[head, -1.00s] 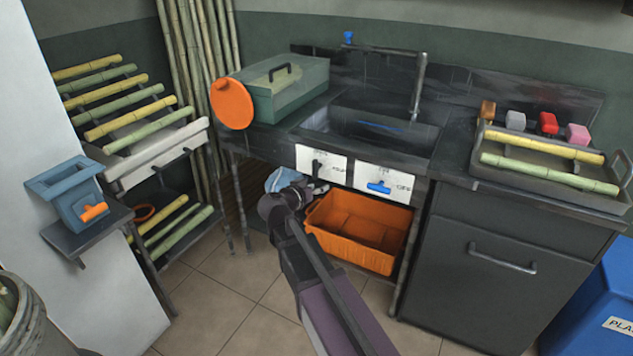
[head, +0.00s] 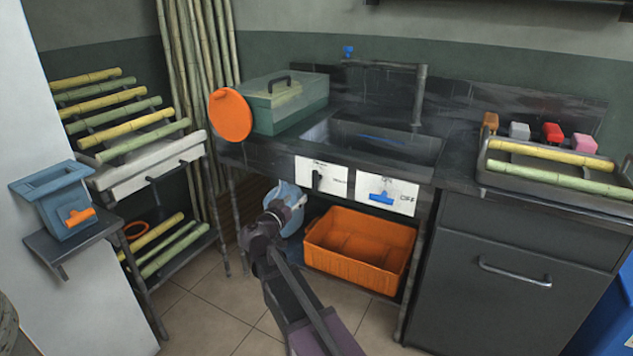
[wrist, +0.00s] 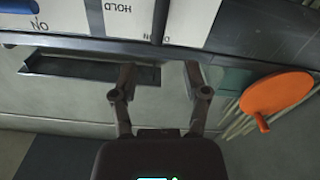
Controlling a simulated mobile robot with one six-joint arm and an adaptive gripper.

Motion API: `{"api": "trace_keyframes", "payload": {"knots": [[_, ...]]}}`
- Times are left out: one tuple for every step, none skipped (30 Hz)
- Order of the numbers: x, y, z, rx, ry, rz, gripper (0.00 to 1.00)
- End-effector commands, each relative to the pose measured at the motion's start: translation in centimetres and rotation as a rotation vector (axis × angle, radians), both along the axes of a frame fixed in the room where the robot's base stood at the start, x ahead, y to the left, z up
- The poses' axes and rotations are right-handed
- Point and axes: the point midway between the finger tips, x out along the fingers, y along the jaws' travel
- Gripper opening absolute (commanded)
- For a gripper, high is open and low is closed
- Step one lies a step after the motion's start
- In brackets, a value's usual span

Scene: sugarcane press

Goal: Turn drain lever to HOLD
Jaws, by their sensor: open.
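The black drain lever (head: 316,181) sits on the left white plate (head: 303,176) on the sink front. It stands roughly upright, with small lettering to its right. In the wrist view, which is upside down, the lever (wrist: 160,20) hangs beside the word HOLD, in line with the gap between the fingers. The lever does not point at HOLD. My gripper (head: 292,208) is below and left of the plate in the head view. In the wrist view my gripper (wrist: 160,68) is open and empty, its fingers apart from the lever.
A blue handle (head: 381,197) is on the right plate, marked OFF. An orange crate (head: 355,270) and a light blue bucket (head: 290,222) are under the sink. An orange disc (head: 230,115) stands by the green box (head: 290,105). A cane rack (head: 155,180) is at left.

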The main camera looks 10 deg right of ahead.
Motion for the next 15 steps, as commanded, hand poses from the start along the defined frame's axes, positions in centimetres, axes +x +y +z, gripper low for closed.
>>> {"api": "trace_keyframes", "payload": {"knots": [[0.1,-0.1,0.0,0.000,0.000,0.000,0.59],[0.1,-0.1,0.0,0.000,0.000,0.000,0.59],[0.3,-0.2,0.0,0.000,0.001,-0.001,0.59],[0.4,-0.3,0.0,0.000,0.001,-0.001,0.59],[0.5,-0.4,0.0,0.000,0.001,-0.001,0.59],[0.7,-0.5,0.0,0.000,0.001,-0.001,0.59],[0.9,-0.6,0.0,0.000,0.001,-0.001,0.59],[1.1,-0.8,0.0,0.000,0.001,-0.001,0.59],[1.4,-1.0,0.0,0.000,0.001,-0.001,0.59],[1.7,-1.2,0.0,0.000,0.001,-0.001,0.59],[1.9,-1.4,0.0,0.000,0.001,-0.001,0.59],[2.3,-1.8,0.0,0.000,0.000,-0.002,0.59],[2.6,-2.0,0.0,0.000,0.000,-0.002,0.59],[3.0,-2.2,0.0,0.000,0.000,-0.002,0.59],[3.4,-2.6,0.0,0.000,0.000,-0.002,0.59]]}}
